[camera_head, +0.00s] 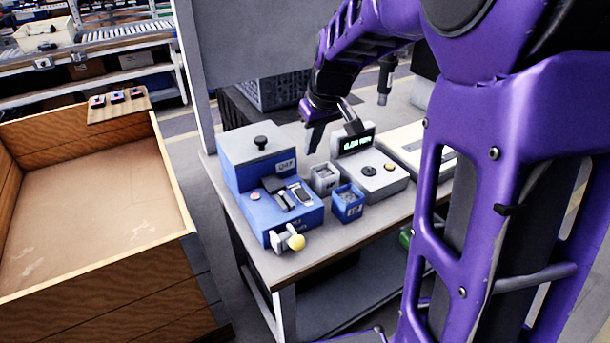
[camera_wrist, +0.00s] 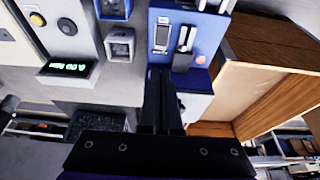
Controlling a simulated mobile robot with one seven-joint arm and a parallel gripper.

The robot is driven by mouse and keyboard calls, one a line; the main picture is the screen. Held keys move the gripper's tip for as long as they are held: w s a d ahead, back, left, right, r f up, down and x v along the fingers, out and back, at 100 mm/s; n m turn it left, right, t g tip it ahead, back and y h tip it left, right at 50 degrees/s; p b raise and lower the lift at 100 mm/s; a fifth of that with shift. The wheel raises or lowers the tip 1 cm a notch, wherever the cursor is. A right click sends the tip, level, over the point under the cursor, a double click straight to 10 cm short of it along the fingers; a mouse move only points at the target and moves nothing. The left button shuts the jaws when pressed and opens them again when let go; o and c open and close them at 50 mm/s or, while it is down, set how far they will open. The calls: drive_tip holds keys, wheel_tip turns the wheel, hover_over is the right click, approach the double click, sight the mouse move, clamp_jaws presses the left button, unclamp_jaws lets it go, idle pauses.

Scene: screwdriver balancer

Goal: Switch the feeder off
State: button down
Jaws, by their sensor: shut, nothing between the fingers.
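The feeder (camera_head: 262,213) is a blue machine with a grey top block and black knob, at the table's left corner; part of it shows in the wrist view (camera_wrist: 213,30). Its deck has a light-framed dark switch (camera_head: 301,193), which also shows in the wrist view (camera_wrist: 161,35), a pinkish button (camera_head: 255,197) and a dark slotted part. I cannot tell the switch's position. A lever with a yellow knob (camera_head: 296,242) sticks out in front. My gripper (camera_head: 312,150) is shut and empty, above and behind the deck; its fingertips (camera_wrist: 160,72) appear near the feeder's edge.
A grey bin (camera_head: 323,178) and a blue bin (camera_head: 347,203) stand right of the feeder. A grey box with a green display (camera_head: 357,142) and buttons is beyond them. A large wooden crate (camera_head: 185,262) stands left of the table. The table's front strip is clear.

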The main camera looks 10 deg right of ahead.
sight(304, 194)
drive_tip(key=shift+f, duration=0.15)
drive_tip(key=x, duration=0.4)
drive_tip(key=b+x, duration=0.1)
drive_tip(key=x, duration=0.8)
drive_tip(key=shift+s+f+b, duration=0.2)
drive_tip(key=shift+f+b, duration=0.2)
drive_tip(key=shift+f, duration=0.05)
drive_tip(key=shift+f, duration=0.1)
drive_tip(key=shift+w+f+b, duration=0.15)
drive_tip(key=shift+f+b, duration=0.2)
drive_tip(key=shift+b, duration=0.05)
drive_tip(key=shift+r, duration=0.25)
drive_tip(key=shift+f, duration=0.1)
drive_tip(key=shift+s+d, duration=0.25)
drive_tip(key=shift+s, duration=0.7)
